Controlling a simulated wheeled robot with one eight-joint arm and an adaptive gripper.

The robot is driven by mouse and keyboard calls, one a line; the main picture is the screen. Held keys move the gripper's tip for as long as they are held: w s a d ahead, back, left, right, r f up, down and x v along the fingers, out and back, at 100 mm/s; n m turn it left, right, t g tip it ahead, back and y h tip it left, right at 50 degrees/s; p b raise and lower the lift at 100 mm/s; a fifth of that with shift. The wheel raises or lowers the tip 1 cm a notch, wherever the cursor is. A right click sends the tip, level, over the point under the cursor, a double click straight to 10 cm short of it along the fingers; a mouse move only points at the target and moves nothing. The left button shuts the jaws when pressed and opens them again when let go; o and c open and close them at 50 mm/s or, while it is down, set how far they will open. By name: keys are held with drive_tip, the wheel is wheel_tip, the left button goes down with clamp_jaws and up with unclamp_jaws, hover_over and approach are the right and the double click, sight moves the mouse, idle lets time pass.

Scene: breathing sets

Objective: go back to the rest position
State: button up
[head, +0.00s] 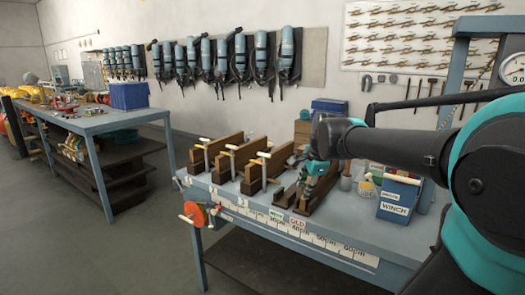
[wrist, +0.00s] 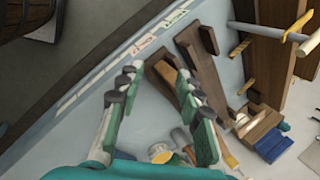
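My gripper (head: 309,188) hangs low over the near bench in the head view, at the wooden holders to the left of the blue WINCH box. In the wrist view my gripper (wrist: 158,76) has its two fingers spread, with a clear gap and nothing held between them. A brown wooden holder (wrist: 205,70) lies beyond the right fingertip. A second wooden holder (wrist: 165,78) shows close to the right finger and is partly hidden by it. I cannot tell whether the finger touches it.
The bench (head: 240,200) carries upright wooden stands (head: 262,167) left of my gripper and the WINCH box (head: 399,197) at right. Another bench (head: 95,121) stands at left. Open floor (head: 110,235) lies between and in front.

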drive_tip(key=s+d+f+n, duration=0.2)
drive_tip(key=s+f+n, duration=0.6)
drive_tip(key=f, duration=0.3)
drive_tip(key=s+d+f+n+h, duration=0.1)
drive_tip(key=s+d+f+n, duration=0.2)
drive_tip(key=s+f+n, duration=0.4)
wheel_tip(320, 180, down, 4)
drive_tip(key=shift+s+d+r+n+h, duration=0.2)
drive_tip(key=shift+s+n+h, duration=0.15)
drive_tip(key=shift+s, duration=0.75)
